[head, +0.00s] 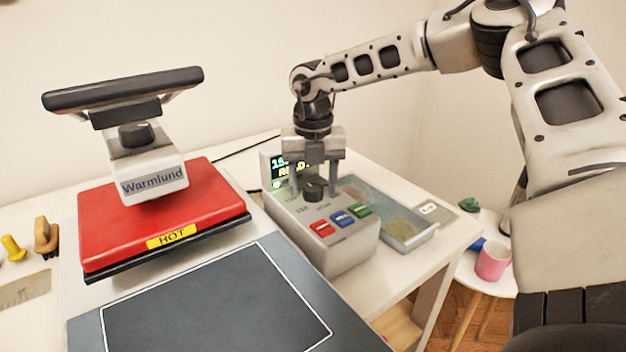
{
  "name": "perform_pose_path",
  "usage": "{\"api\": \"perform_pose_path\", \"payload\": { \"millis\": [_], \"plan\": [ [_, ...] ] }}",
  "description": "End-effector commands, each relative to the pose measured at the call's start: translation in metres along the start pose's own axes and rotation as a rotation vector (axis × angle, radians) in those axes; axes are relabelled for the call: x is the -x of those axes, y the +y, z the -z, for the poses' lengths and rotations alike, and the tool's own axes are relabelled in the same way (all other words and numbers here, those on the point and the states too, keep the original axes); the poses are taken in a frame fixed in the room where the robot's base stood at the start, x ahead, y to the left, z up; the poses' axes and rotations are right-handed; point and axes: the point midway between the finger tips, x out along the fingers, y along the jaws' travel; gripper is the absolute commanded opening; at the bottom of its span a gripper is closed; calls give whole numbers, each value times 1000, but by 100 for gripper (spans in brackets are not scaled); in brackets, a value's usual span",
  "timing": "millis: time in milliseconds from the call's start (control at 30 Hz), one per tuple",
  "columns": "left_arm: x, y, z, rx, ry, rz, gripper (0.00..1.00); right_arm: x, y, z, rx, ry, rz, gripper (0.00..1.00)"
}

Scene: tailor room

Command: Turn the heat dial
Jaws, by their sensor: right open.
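The heat dial (314,189) is a dark round knob on the sloped top of a grey control box (348,255). Red, blue and green buttons sit in front of it, and a lit green display (291,168) stands behind it. My right gripper (314,190) points down from above and is open. Its two fingers are on the left and right of the dial. I cannot tell whether they touch it. The gripper hides part of the display. My left gripper is not in view.
A red heat press (160,225) marked HOT stands left of the box, with a dark flat plate (215,310) in front. A shallow tray (400,235) lies right of the box. A pink mug (493,262) stands on a small white stool. Yellow and brown items lie at far left.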

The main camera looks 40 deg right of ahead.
Motion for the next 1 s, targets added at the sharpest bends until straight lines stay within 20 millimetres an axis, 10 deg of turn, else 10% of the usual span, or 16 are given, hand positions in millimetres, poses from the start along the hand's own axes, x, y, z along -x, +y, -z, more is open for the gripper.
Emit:
{"api": "perform_pose_path", "payload": {
  "millis": [100,267,1000],
  "plan": [
    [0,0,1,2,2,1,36,0,0,0,0,0,0,53],
    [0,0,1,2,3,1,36,0,0,0,0,0,0,11],
    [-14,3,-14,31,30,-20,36,-3,0,-1,298,-3,1,11]
  ]
}}
